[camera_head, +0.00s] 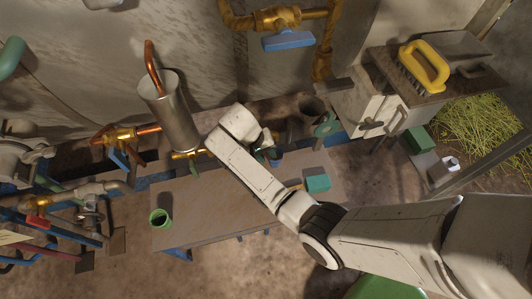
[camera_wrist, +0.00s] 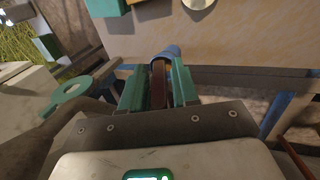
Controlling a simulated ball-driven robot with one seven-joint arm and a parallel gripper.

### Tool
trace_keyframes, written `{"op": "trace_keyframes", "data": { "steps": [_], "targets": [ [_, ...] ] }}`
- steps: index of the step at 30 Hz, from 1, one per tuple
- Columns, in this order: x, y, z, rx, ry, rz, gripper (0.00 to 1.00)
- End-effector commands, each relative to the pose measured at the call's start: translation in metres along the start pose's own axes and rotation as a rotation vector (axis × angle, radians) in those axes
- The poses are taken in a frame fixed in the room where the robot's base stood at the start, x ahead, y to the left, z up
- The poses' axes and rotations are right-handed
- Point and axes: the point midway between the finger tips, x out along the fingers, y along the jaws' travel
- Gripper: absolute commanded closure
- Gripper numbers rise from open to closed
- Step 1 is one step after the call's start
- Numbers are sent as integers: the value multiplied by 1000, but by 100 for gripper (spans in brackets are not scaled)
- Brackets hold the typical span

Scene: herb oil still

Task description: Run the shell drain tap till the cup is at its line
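A steel cylinder (camera_head: 175,115) with a copper pipe from its top stands behind the bench; it may be the shell. A small brass tap (camera_head: 186,154) with a green lever sits at its foot. A green cup (camera_head: 160,218) stands upright on the bench's left part; its line and level cannot be made out. My gripper (camera_head: 270,153) is right of that tap, over the bench's back edge. In the wrist view its teal fingers (camera_wrist: 157,88) are apart, with a brown bar between them and a blue rounded thing (camera_wrist: 167,54) beyond. I cannot see a firm grip.
The bench (camera_head: 220,205) has clear room around the cup. A teal block (camera_head: 317,183) lies on its right part. Pipes with a red-handled valve (camera_head: 38,222) crowd the left. A blue-handled brass valve (camera_head: 288,40) is above. A cabinet with a yellow brush (camera_head: 425,65) stands right.

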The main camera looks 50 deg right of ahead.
Motion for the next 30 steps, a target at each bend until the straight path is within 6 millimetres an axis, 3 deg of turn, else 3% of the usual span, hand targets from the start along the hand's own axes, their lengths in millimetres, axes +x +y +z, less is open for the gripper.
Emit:
{"op": "trace_keyframes", "data": {
  "steps": [9, 17, 30],
  "targets": [
    [0, 0, 0, 0, 0, 0, 100],
    [-2, 1, 0, 0, 0, -23, 100],
    [-3, 1, 0, 1, -1, -355, 100]
  ]
}}
